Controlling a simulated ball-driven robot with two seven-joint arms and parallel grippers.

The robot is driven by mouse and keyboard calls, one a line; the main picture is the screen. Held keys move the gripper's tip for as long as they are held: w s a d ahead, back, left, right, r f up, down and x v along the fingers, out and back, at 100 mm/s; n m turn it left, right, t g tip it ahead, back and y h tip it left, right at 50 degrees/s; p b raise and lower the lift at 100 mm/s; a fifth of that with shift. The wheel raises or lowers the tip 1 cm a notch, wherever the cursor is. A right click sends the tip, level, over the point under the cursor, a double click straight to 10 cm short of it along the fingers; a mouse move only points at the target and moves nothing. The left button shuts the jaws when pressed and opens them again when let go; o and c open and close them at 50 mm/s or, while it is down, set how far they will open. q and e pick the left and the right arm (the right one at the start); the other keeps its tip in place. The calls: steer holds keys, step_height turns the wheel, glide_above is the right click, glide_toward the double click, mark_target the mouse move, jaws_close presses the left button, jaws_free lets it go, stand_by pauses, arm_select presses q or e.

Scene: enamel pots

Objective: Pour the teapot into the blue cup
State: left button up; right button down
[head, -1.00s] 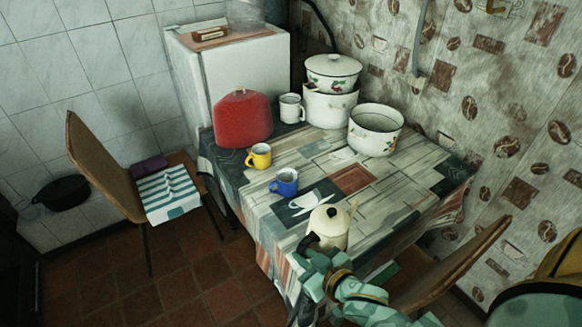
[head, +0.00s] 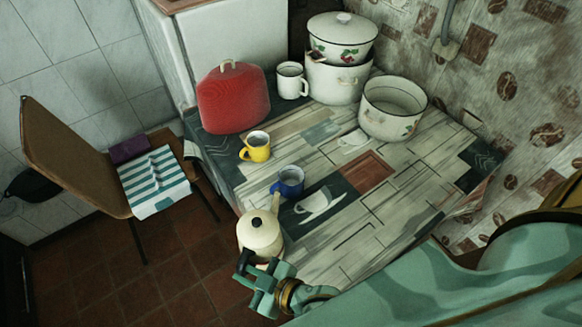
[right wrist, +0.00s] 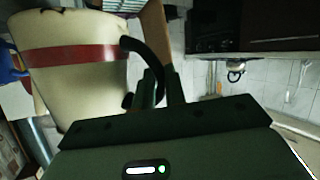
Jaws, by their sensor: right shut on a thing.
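The cream teapot (head: 260,236) with a black knob and black handle is at the table's near left edge in the head view. My right gripper (head: 252,270) is shut on its black handle. In the right wrist view the teapot (right wrist: 75,60) fills the upper left, with a red band, and its handle runs down to the fingers (right wrist: 160,85). The teapot looks roughly upright, its spout toward the blue cup. The blue cup (head: 290,184) stands upright on the table just beyond the spout. Whether the teapot touches the table is unclear. My left gripper is not in view.
A yellow mug (head: 256,147) stands behind the blue cup, left of it. Farther back are a red cover (head: 233,100), a white mug (head: 292,82), stacked pots (head: 338,80) and an open pot (head: 393,108). The table's (head: 370,225) right front is clear.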

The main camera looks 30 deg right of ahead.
mark_target(243, 265)
steer(key=shift+s+a+r, duration=0.1)
steer(key=shift+r, duration=0.2)
steer(key=r, duration=0.1)
steer(key=w+d+r+m+y+p, duration=0.1)
steer(key=shift+r+g, duration=0.3)
steer(key=shift+g, duration=0.1)
steer(key=shift+w+d+r+m, duration=0.15)
steer(key=shift+d+r+m, duration=0.1)
steer(key=shift+r+m, duration=0.05)
steer(key=shift+w+d+r+m+g+y, duration=0.3)
steer(key=shift+w+d+r+m, duration=0.15)
steer(key=shift+r, duration=0.2)
stand_by(0.3)
